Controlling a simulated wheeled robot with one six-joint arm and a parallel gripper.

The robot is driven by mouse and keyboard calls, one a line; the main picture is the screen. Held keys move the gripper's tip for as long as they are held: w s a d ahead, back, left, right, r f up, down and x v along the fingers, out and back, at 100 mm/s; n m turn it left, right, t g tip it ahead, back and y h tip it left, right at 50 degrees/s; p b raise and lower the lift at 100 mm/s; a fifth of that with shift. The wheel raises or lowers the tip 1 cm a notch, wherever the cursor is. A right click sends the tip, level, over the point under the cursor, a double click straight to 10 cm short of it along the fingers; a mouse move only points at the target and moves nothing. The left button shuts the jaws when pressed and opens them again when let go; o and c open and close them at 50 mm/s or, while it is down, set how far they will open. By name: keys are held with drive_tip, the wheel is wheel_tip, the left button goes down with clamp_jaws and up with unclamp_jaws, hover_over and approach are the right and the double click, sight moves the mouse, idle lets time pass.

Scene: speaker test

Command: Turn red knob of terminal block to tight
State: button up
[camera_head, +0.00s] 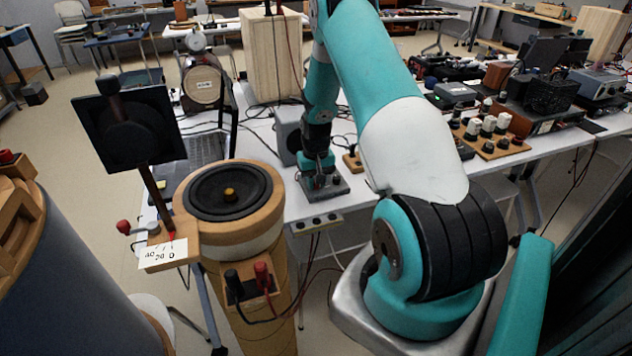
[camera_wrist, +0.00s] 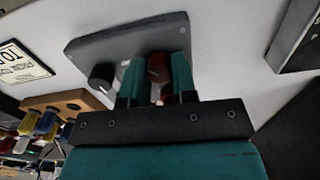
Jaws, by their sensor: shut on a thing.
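The terminal block (camera_wrist: 150,36) is a grey plate with a black knob (camera_wrist: 101,76) and a red knob (camera_wrist: 158,69), seen in the wrist view. My gripper (camera_wrist: 157,62) has its two teal fingers on either side of the red knob and is shut on it. The lower part of the red knob is partly hidden between the fingers. In the head view, my gripper (camera_head: 318,165) points down at the grey block (camera_head: 326,190) near the table's front edge. The knob is too small and covered there to make out.
A round speaker (camera_head: 228,190) on a wooden stand is left of the block, with black and red terminals (camera_head: 262,276) on its front. A small wooden block (camera_head: 353,160) lies right of my gripper. A wooden board with knobs (camera_head: 488,138) is farther right.

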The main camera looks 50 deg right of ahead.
drive_tip(key=m, duration=0.7)
drive_tip(key=shift+b, duration=0.35)
drive_tip(key=m, duration=0.8)
drive_tip(key=shift+m, duration=0.3)
drive_tip(key=m, duration=0.5)
drive_tip(key=shift+b, duration=0.3)
drive_tip(key=m, duration=0.5)
drive_tip(key=shift+m, duration=0.4)
drive_tip(key=o, duration=0.9)
